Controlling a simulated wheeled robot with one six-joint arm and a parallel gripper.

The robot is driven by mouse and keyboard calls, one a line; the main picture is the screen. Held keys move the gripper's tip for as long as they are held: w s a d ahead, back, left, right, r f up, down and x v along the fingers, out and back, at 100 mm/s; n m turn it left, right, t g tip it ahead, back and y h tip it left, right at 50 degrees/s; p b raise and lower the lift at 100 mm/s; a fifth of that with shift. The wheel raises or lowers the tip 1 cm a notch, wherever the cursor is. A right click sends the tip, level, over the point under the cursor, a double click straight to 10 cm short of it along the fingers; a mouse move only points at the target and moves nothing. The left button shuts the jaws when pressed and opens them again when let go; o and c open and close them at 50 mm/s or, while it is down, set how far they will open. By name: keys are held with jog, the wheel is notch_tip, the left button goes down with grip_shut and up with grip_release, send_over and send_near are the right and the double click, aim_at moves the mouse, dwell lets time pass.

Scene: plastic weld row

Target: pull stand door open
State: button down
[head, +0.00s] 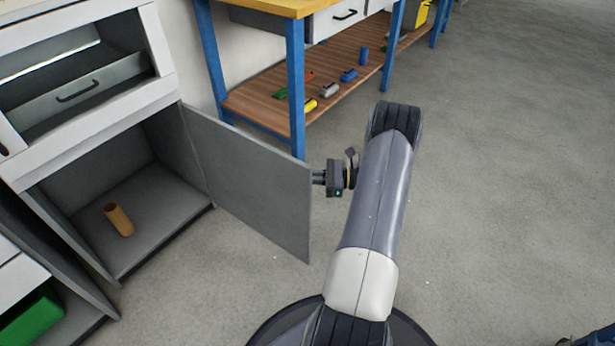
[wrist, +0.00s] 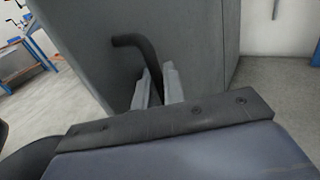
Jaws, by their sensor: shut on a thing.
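The stand door (head: 250,180) is a grey panel, swung wide open on the right side of the stand's lower compartment. In the wrist view the door (wrist: 190,45) fills the middle, with a dark bent handle (wrist: 130,41) on its face. My gripper (head: 318,177) is at the door's outer edge in the head view. In the wrist view its two pale fingers (wrist: 157,88) are shut on the lower part of the handle. The handle itself is hidden behind the door in the head view.
An orange-brown cylinder (head: 119,220) stands in the open compartment.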

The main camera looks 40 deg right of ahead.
jog(key=c, duration=1.7)
grip_release()
jog(key=p+v, duration=0.2)
jog(key=v, duration=0.8)
jog(key=shift+s+d, duration=0.25)
